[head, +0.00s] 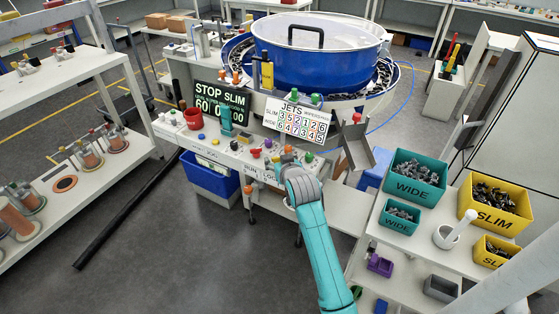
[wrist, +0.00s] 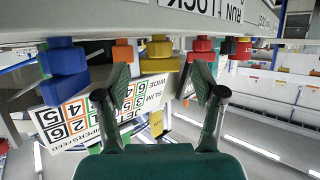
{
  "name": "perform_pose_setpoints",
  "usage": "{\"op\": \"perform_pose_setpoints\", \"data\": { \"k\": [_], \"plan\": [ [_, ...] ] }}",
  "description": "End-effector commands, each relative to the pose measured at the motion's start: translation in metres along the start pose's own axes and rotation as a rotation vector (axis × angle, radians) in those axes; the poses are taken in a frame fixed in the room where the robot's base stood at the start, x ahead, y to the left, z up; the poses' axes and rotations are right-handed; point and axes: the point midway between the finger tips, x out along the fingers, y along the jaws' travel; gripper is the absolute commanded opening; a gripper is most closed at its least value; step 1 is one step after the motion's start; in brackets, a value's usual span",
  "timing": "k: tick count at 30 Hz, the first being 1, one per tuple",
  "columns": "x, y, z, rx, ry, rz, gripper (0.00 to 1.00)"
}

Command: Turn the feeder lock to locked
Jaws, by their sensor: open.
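The front edge of the feeder's control ledge (head: 225,160) carries the words RUN and LOCK, close to my gripper (head: 286,158) in the head view. The wrist view shows the lettered edge (wrist: 260,20) upside down along the top. My gripper (wrist: 164,82) is open and empty there. A yellow knob (wrist: 158,58) shows between its fingers, apparently beyond the tips. A red knob (wrist: 203,46) is partly behind the right finger, and a blue knob (wrist: 64,60) is to the left. I cannot tell which knob is the feeder lock or how it is set.
The jets board (head: 297,117) and the blue bowl (head: 318,45) stand behind the ledge. A red cup (head: 193,119) and a green upright part (head: 226,122) stand on its left. Teal and yellow bins (head: 415,176) are at the right.

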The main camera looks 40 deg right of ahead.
Motion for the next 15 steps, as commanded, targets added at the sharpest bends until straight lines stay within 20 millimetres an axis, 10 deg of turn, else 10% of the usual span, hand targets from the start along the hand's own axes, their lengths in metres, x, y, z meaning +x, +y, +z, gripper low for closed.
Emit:
{"op": "perform_pose_setpoints", "data": {
  "k": [5,12,15],
  "plan": [
    [0.0000,0.0000,0.0000,0.000,0.000,0.000,0.69],
    [-0.0002,0.0000,0.0000,0.000,0.000,0.000,0.14],
    [-0.0003,0.0000,0.0001,0.000,0.000,0.000,0.09]
  ]
}}
